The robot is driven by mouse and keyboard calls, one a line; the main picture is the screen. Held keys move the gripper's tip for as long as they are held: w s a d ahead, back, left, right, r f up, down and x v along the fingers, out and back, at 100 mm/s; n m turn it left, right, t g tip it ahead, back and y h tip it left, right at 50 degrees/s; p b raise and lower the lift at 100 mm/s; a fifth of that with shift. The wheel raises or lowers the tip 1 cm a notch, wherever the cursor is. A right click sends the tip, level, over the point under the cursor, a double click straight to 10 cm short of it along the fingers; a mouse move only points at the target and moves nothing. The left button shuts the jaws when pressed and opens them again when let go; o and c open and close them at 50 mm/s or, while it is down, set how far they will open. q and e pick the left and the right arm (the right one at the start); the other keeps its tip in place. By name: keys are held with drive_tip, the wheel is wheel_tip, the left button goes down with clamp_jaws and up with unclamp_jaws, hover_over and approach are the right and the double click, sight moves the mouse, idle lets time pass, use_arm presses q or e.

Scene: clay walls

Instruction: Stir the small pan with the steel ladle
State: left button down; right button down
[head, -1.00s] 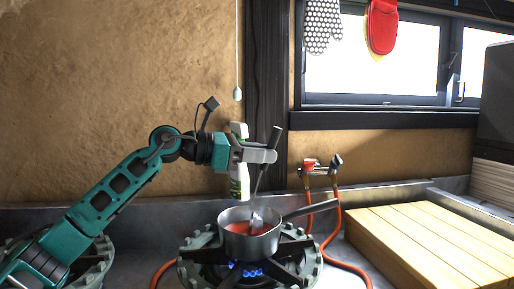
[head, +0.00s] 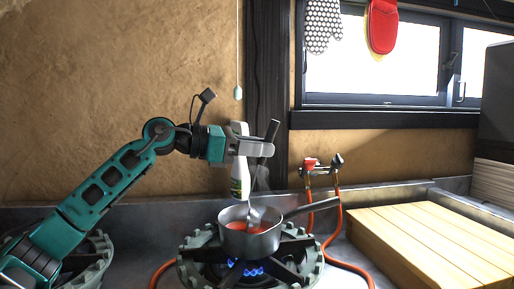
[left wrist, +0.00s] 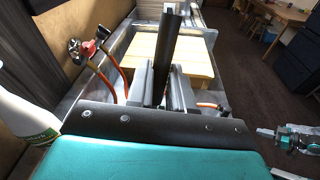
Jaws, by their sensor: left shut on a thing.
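The small pan (head: 250,238) sits on the lit gas burner (head: 246,268) in the head view, with red liquid (head: 246,226) inside. My left gripper (head: 268,148) is above the pan and shut on the handle of the steel ladle (head: 255,212). The ladle leans, its dark handle top above the jaws and its head down in the pan, where its lowest part is hidden. The left wrist view shows the dark ladle handle (left wrist: 168,45) standing between the fingers (left wrist: 165,88). My right gripper does not show in the head view.
A white bottle with a green label (head: 240,172) stands behind the burner, close to my gripper. A red gas valve with orange hoses (head: 320,167) is at the back. A slatted wooden board (head: 430,245) lies at right. The pan's handle (head: 322,205) points right.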

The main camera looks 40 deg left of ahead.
use_arm(q)
drive_tip(key=r+p, duration=0.2)
drive_tip(key=shift+d+r, duration=0.2)
drive_tip(key=shift+r, duration=0.15)
drive_tip(key=r+p, duration=0.3)
drive_tip(key=shift+w+d+r+p, duration=0.2)
drive_tip(key=shift+d+p, duration=0.1)
drive_tip(key=shift+d, duration=0.05)
idle(0.4)
wheel_tip(320, 180, up, 5)
drive_tip(key=p, duration=0.4)
drive_tip(key=shift+f, duration=0.1)
idle(0.5)
